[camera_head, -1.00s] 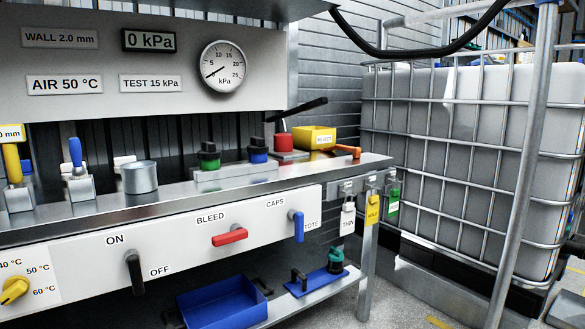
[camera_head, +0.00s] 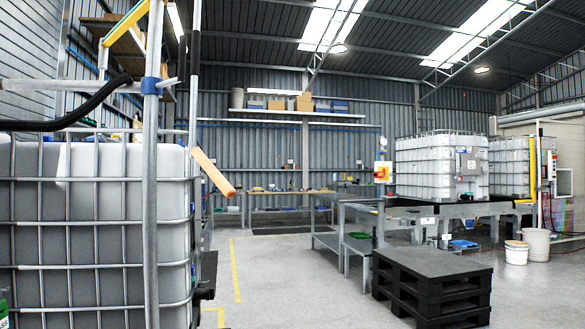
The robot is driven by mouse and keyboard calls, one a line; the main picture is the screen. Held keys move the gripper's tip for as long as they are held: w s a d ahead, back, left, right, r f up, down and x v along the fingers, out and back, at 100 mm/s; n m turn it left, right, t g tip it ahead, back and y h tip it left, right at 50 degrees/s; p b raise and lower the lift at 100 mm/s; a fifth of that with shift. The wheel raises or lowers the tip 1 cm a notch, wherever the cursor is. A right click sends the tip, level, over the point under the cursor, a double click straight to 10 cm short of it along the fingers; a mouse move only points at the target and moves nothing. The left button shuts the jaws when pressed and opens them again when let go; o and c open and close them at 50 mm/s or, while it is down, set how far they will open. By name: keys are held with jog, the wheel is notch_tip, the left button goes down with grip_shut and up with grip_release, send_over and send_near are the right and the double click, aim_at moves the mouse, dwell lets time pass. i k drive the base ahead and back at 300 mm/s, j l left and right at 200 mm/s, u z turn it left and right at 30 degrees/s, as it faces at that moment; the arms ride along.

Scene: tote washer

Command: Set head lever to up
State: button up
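I cannot make out any part clearly marked as the head lever. A tan wooden bar with an orange end (camera_head: 213,173) slants down to the right beside a metal post; I cannot tell what it belongs to. A red and yellow switch (camera_head: 382,171) is on a post at the near end of a long metal frame, with a small round gauge above it. My gripper is not in view.
A large caged tote (camera_head: 95,220) and an upright pole (camera_head: 151,200) fill the left. A black pallet stack (camera_head: 430,285) stands at lower right. White buckets (camera_head: 516,252) stand far right. Grey floor with a yellow line (camera_head: 234,270) is open in the middle.

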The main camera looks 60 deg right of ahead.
aim_at(214, 176)
jog(key=z, duration=1.2)
